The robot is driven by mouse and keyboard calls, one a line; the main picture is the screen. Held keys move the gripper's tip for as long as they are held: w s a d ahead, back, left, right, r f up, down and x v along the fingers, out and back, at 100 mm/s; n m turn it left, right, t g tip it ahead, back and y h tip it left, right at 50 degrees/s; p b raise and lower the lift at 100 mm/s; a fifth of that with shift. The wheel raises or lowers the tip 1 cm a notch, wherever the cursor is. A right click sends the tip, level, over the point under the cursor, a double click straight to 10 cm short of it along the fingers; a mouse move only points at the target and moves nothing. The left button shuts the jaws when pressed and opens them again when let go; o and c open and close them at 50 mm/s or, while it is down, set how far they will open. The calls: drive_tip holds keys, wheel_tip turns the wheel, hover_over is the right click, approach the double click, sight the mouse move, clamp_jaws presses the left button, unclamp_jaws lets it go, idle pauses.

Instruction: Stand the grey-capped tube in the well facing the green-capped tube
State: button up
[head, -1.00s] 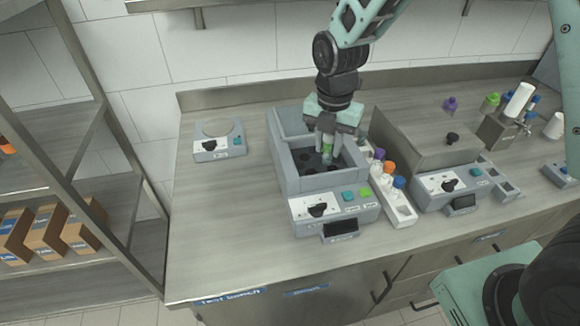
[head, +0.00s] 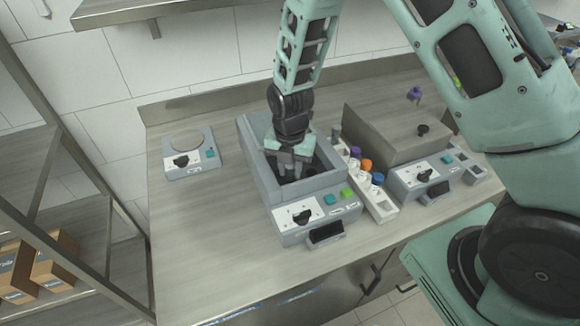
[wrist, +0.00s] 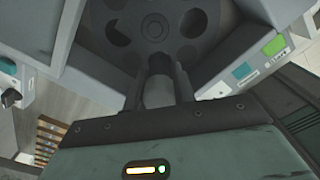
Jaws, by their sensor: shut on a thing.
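My gripper (head: 291,172) reaches down into the open grey box machine (head: 262,181) in the head view. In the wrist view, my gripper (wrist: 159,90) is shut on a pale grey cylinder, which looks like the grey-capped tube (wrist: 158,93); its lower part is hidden. Ahead of the fingers is the dark round rotor (wrist: 154,30) with several dark wells, the near ones partly covered by my fingers. The green-capped tube is not visible in either current view. I cannot tell whether the held tube's tip is inside a well.
A white rack (head: 384,211) beside the machine holds purple, orange and blue-capped tubes. A small dark grey upright piece (head: 336,132) stands near its back end. A second machine (head: 385,135) stands right; a small round-plate device (head: 188,150) stands left. The counter's left front is clear.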

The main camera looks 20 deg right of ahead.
drive_tip(key=shift+f, duration=0.35)
drive_tip(key=shift+f, duration=0.1)
drive_tip(key=shift+f+b, duration=0.4)
drive_tip(key=shift+b, duration=0.05)
drive_tip(key=shift+f, duration=0.1)
drive_tip(key=o, duration=1)
drive_tip(key=shift+s+d, duration=0.1)
